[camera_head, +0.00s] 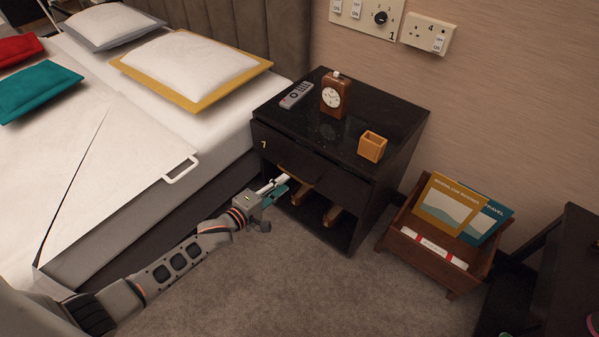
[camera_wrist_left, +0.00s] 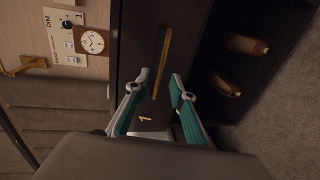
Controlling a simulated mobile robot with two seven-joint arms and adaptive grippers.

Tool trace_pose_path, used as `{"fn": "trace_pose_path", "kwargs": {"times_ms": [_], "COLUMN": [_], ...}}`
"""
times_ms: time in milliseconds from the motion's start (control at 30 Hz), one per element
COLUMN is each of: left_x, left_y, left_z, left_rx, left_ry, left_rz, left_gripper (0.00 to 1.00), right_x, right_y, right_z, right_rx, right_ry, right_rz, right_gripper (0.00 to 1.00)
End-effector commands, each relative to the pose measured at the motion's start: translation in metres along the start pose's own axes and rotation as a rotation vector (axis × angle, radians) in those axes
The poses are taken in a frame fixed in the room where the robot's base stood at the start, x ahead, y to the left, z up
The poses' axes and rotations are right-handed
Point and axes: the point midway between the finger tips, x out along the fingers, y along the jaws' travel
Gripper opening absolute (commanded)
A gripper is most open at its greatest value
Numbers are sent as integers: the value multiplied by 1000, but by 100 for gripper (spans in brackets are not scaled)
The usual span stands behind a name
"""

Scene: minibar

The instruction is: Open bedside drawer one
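The dark bedside table (camera_head: 395,150) stands beside the bed, with its drawer front (camera_head: 330,172) above an open shelf. The drawer looks shut. In the left wrist view the drawer front (camera_wrist_left: 138,50) carries a long wooden bar handle (camera_wrist_left: 164,50) and a label "1" (camera_wrist_left: 145,119). My left gripper (camera_head: 283,184) is at the left part of the drawer front. In the wrist view its teal fingers (camera_wrist_left: 161,78) are apart, one on each side of the handle's lower end in the picture. Contact with the handle cannot be told. My right gripper is not in view.
A remote (camera_head: 296,95), a wooden clock (camera_head: 335,96) and a small wooden box (camera_head: 372,146) stand on the tabletop. Brown shoes (camera_wrist_left: 240,45) are on the lower shelf. A magazine rack (camera_head: 410,245) stands to the right. The bed (camera_head: 215,150) is close on the left. Carpet in front is clear.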

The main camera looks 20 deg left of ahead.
Motion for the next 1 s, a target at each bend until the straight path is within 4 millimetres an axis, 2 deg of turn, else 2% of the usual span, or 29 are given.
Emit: {"fn": "trace_pose_path", "kwargs": {"times_ms": [167, 400, 600, 833, 867, 933, 1000], "left_x": [26, 54, 64, 64, 64, 64, 64], "left_y": [-8, -7, -3, 0, 0, 0, -1], "left_z": [1, 1, 1, 0, 0, 1, 1], "left_rx": [-2, -1, 3, 3, 3, 3, 3], "left_ry": [-1, 0, 0, 0, 0, 0, 0], "left_rz": [-7, -6, -4, -1, -1, -1, -1], "left_gripper": [24, 24, 24, 24, 21, 3, 0], "right_x": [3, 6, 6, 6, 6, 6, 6], "right_y": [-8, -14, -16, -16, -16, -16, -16], "right_z": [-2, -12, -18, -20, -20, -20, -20], "right_rx": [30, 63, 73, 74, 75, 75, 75], "right_ry": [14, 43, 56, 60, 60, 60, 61], "right_rz": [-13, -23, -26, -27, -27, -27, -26], "right_gripper": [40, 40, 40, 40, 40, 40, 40]}}
